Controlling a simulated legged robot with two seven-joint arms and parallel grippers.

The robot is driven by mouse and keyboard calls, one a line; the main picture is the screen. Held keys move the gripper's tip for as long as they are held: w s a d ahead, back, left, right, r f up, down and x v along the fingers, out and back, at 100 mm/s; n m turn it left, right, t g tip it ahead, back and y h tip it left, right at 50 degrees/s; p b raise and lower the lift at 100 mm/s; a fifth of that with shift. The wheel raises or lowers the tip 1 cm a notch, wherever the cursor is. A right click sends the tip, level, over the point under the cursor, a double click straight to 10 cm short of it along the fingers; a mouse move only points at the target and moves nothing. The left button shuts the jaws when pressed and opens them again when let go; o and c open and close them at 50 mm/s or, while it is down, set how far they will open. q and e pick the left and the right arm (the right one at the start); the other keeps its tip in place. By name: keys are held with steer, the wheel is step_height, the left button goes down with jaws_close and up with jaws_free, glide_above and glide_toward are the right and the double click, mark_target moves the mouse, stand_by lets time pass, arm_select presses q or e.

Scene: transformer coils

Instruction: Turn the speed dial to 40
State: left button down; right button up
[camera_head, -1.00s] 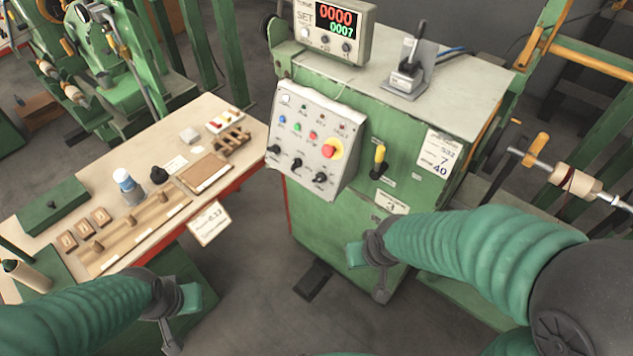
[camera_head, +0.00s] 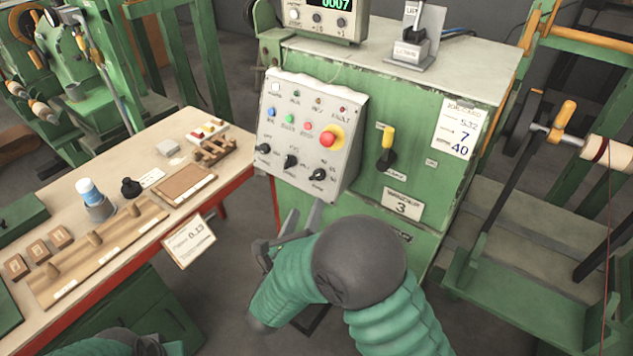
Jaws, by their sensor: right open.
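The grey control panel (camera_head: 350,110) is on the green machine's front. Along its lower edge are three black knobs: a left one (camera_head: 262,149), a middle one (camera_head: 291,161) and a right one (camera_head: 318,174). Their small labels are too blurred to tell which is the speed dial or where it points. My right gripper (camera_head: 302,217) is open and empty, just below the panel, its fingers pointing up and apart from the knobs. My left gripper (camera_head: 150,346) is only partly in view at the bottom left edge; its fingers cannot be made out.
A red stop button (camera_head: 328,139) and coloured buttons sit above the knobs. A yellow-handled lever (camera_head: 388,140) is to the right. A card (camera_head: 456,130) shows 7 and 40. The display box (camera_head: 325,20) stands on top. The workbench (camera_head: 215,203) is at left.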

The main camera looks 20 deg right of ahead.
mark_target(315, 178)
steer(key=x, duration=0.7)
steer(key=a+x, duration=0.1)
steer(key=x, duration=0.2)
steer(key=shift+w+d+r, duration=0.1)
steer(key=shift+w+d, duration=0.05)
steer(key=shift+w, duration=0.5)
steer(key=shift+w+d, duration=0.3)
steer(key=shift+d, duration=0.2)
steer(key=shift+a, duration=0.35)
steer(key=c, duration=0.7)
steer(key=shift+s+d, duration=0.1)
steer(key=shift+d, duration=0.05)
jaws_close()
arm_select(q)
steer(key=shift+a+r, duration=0.25)
steer(key=shift+a, duration=0.15)
